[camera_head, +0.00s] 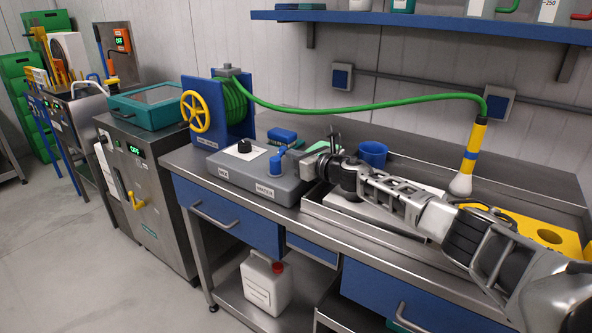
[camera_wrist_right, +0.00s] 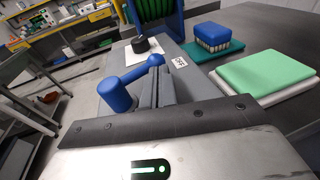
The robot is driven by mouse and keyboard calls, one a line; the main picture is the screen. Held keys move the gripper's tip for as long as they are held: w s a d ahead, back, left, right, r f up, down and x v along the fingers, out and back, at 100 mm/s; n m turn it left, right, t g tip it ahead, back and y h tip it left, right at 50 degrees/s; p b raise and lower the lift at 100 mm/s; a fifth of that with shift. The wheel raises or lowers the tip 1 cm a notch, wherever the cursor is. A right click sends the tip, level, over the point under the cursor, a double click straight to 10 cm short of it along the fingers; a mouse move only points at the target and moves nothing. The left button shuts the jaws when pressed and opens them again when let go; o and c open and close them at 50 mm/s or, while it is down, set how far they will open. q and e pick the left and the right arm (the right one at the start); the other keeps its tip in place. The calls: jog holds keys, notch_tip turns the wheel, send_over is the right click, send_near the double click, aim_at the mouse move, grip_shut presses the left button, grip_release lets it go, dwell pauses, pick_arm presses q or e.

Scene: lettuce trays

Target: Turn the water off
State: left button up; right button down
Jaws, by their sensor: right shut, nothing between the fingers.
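A grey control box (camera_head: 255,183) sits on the steel bench, with labels that read MIX and WATER. On it are a black knob (camera_head: 244,146) on a white plate and a blue tap handle (camera_head: 277,163) above the WATER label. My right gripper (camera_head: 293,160) is at the right end of the box, close beside the blue handle. In the right wrist view the blue handle (camera_wrist_right: 133,86) lies just left of my shut, empty fingers (camera_wrist_right: 176,82); I cannot tell whether they touch. The black knob (camera_wrist_right: 146,45) is beyond them. My left gripper is out of view.
A hose reel (camera_head: 232,98) with a yellow wheel (camera_head: 195,111) stands behind the box. Its green hose (camera_head: 360,106) runs to a yellow nozzle (camera_head: 475,140) over the basin.

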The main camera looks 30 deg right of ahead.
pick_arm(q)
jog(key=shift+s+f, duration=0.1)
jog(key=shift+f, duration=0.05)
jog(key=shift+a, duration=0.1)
pick_arm(e)
jog(key=shift+w, duration=0.1)
dwell(0.3)
jog(key=shift+s+d, duration=0.15)
jog(key=shift+s, duration=0.3)
jog(key=b+v, duration=0.1)
jog(key=v, duration=0.5)
jog(key=b+v, duration=0.1)
jog(key=v, duration=0.6)
jog(key=shift+s+f+b, duration=0.1)
jog(key=shift+f+b, duration=0.15)
jog(key=shift+b, duration=0.15)
jog(key=shift+s+r+b, duration=0.15)
jog(key=shift+s+b, duration=0.15)
jog(key=shift+s, duration=0.3)
jog(key=shift+s+r, duration=0.15)
jog(key=shift+s, duration=0.1)
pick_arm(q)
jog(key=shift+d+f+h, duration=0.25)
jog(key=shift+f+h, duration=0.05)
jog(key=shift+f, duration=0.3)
pick_arm(e)
jog(key=shift+r, duration=0.1)
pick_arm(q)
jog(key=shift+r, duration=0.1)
